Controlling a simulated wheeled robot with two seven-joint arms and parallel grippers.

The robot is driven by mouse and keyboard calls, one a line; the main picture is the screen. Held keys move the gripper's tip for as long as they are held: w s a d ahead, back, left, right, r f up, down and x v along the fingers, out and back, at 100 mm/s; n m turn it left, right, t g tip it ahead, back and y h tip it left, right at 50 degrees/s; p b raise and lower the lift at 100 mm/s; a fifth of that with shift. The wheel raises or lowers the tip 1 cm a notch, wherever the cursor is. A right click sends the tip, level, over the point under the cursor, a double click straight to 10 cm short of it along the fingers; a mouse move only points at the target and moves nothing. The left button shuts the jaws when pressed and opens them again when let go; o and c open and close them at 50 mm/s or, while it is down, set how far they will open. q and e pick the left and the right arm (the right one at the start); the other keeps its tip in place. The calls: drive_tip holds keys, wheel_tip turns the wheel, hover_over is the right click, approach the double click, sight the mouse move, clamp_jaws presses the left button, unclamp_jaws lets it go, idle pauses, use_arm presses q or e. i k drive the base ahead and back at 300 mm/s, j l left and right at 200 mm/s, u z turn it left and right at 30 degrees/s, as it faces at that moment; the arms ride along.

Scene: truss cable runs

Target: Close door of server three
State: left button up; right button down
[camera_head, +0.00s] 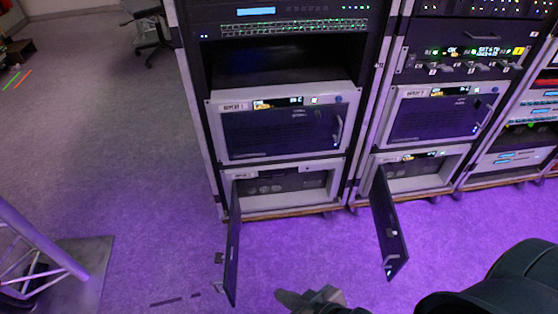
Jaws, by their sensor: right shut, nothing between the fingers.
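Two racks stand ahead, each with two server units low down. On the left rack the upper unit's door (280,132) is shut, and the lower unit's dark door (234,247) hangs open toward me. On the right rack the upper door (432,117) is shut, and the lower unit's dark door (388,225) also stands open. The name labels are too small to tell which unit is server three. My right gripper (288,297) is shut and empty at the bottom edge, low in front of the racks, between the two open doors and apart from both. My left gripper is out of view.
The left lower bay (285,183) and right lower bay (420,172) are exposed. A metal truss (38,248) on a dark base plate stands at the lower left. A chair (150,30) is far back. The purple-lit floor between the doors is clear.

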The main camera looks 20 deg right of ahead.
sight(229, 282)
drive_tip(key=i+j, duration=0.45)
drive_tip(key=j, duration=0.3)
drive_tip(key=i+j, duration=0.45)
drive_tip(key=j, duration=0.25)
drive_tip(key=z, duration=1.5)
drive_tip(key=k+j, duration=0.15)
drive_tip(key=k, duration=0.3)
drive_tip(key=k+j+z, duration=0.15)
drive_tip(key=k, duration=0.3)
drive_tip(key=k+j, duration=0.15)
drive_tip(key=k, duration=0.3)
